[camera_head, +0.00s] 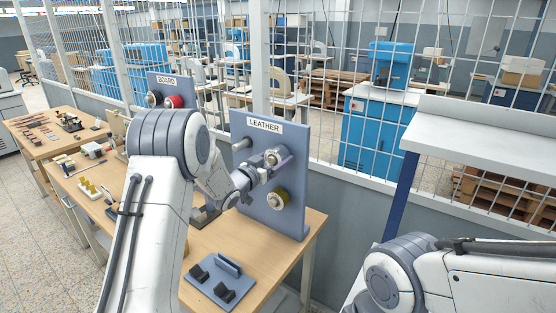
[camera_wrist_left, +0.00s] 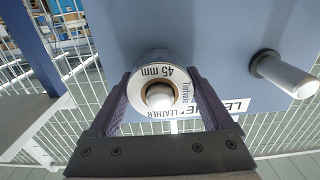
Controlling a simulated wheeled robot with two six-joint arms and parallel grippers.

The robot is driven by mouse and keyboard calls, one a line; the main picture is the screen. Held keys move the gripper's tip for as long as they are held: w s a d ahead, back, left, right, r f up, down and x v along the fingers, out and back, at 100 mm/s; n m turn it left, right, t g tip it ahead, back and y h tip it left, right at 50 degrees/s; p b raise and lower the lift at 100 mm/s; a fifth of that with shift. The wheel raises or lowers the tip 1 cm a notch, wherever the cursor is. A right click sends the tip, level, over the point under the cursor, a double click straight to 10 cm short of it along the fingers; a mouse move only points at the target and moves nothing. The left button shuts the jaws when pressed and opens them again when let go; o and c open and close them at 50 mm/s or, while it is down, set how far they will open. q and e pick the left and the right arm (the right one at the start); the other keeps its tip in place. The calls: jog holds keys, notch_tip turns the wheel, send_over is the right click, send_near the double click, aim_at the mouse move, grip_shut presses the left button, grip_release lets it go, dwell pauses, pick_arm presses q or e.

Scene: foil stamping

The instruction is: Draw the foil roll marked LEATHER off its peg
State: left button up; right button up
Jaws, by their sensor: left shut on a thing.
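The LEATHER sign (camera_head: 264,125) is on an upright blue-grey peg board (camera_head: 290,205). My left gripper (camera_head: 270,166) is shut on a foil roll on this board's middle peg. In the left wrist view the roll (camera_wrist_left: 160,115) sits between the two dark fingers of my left gripper (camera_wrist_left: 161,105). The roll is still around the peg. My right gripper is out of view.
A bare peg (camera_head: 241,144) is up and left of the held roll; a gold roll (camera_head: 278,199) hangs below. A BOARD peg board (camera_head: 187,84) with a red roll (camera_head: 175,101) stands farther back. A blue-grey holder (camera_head: 220,279) lies on the wooden table (camera_head: 258,245).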

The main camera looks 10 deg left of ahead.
pick_arm(q)
jog(key=shift+b+v, duration=0.75)
jog(key=shift+v, duration=3.55)
